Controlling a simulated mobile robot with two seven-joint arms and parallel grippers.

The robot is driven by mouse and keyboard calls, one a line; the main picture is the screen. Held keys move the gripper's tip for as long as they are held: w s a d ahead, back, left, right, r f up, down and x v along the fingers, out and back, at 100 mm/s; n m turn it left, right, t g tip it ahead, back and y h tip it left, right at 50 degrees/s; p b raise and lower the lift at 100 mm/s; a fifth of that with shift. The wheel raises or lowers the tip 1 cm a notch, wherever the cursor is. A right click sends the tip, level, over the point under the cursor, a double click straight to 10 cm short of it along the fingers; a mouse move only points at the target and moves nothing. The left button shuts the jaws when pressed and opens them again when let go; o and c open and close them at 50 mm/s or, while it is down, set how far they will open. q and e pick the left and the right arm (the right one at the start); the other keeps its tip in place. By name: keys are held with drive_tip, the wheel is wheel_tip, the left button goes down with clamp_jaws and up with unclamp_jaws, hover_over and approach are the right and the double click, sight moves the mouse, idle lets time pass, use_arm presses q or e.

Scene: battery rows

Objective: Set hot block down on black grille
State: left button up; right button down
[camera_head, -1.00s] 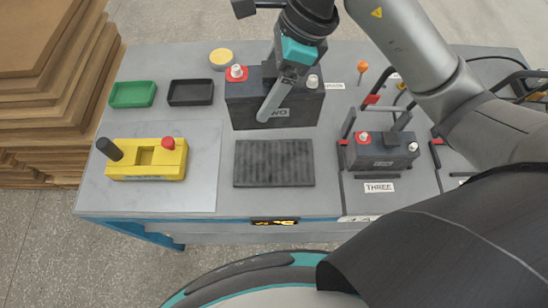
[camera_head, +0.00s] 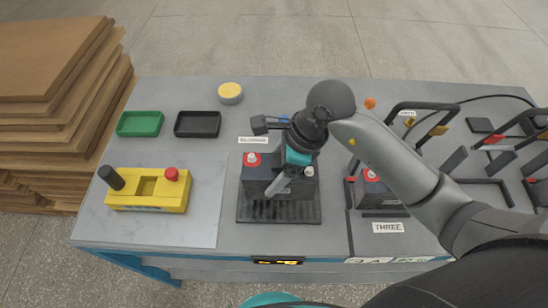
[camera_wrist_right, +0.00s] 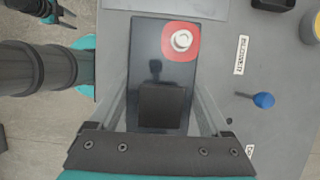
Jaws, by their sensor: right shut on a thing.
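The hot block (camera_head: 258,178), a dark battery with a red-ringed terminal, is held in my right gripper (camera_head: 282,184). It stands upright over the rear part of the black grille (camera_head: 280,212), whose ribbed front strip shows below it. I cannot tell whether its underside touches the grille. In the right wrist view the block (camera_wrist_right: 146,50) lies between the two fingers of the right gripper (camera_wrist_right: 165,100), one on each side. What looks like my left gripper (camera_wrist_right: 60,14) shows small at the top left of that view, off the table; its jaws are unclear.
A yellow device (camera_head: 150,192) with a red button stands left of the grille. Green (camera_head: 140,123) and black (camera_head: 197,124) trays and a yellow-topped round pot (camera_head: 230,93) are behind. Another battery (camera_head: 378,192) stands right, by the THREE label (camera_head: 387,227). Black frames (camera_head: 425,120) stand further right.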

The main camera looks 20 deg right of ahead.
drive_tip(key=shift+w+f+b, duration=0.15)
drive_tip(key=shift+f+b, duration=0.25)
drive_tip(key=shift+f, duration=1.8)
drive_tip(key=shift+f, duration=0.15)
unclamp_jaws()
drive_tip(key=shift+f, duration=0.15)
drive_tip(key=shift+d+r, duration=0.15)
drive_tip(key=shift+r, duration=0.25)
drive_tip(key=p+v, duration=0.1)
drive_tip(key=v, duration=1)
drive_tip(key=shift+r, duration=0.25)
